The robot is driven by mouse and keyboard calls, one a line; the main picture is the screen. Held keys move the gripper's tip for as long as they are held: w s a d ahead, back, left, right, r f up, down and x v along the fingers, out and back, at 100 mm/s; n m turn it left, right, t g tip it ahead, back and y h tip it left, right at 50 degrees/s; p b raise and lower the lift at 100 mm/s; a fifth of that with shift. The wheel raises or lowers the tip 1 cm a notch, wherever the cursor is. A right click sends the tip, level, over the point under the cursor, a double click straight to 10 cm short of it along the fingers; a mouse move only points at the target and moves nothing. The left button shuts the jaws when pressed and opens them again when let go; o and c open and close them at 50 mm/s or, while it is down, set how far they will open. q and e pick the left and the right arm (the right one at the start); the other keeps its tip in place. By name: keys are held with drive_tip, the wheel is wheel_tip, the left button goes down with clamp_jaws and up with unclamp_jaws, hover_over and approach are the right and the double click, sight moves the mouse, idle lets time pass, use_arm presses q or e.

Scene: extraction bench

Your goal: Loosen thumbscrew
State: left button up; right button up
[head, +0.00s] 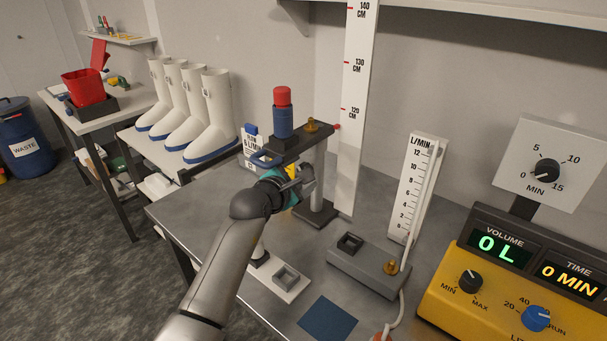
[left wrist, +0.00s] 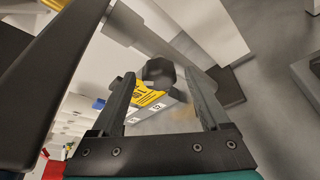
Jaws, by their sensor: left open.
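A dark, faceted knob, seemingly the thumbscrew (left wrist: 158,72), shows in the left wrist view between the fingertips of my left gripper (left wrist: 160,88). The gripper is open, with a finger on each side of the knob; I cannot tell whether either touches it. In the head view my left gripper (head: 298,184) is beside the post of the grey stand (head: 319,185), below its dark top arm. My arm and gripper hide much of that spot, and the thumbscrew is not clear there. A blue cylinder with a red cap (head: 283,112) stands upright on the top arm.
A tall height scale (head: 354,110) stands behind the stand, and a flow scale (head: 415,190) stands to its right. A grey block (head: 365,262) with a brass fitting, a blue mat (head: 327,319) and a yellow pump unit (head: 470,311) are at the front and right. White boots (head: 208,115) stand at left.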

use_arm(q)
drive_tip(key=shift+w+d+f, duration=0.2)
drive_tip(key=shift+w+d, duration=0.05)
drive_tip(key=shift+w, duration=0.35)
clamp_jaws()
idle(0.4)
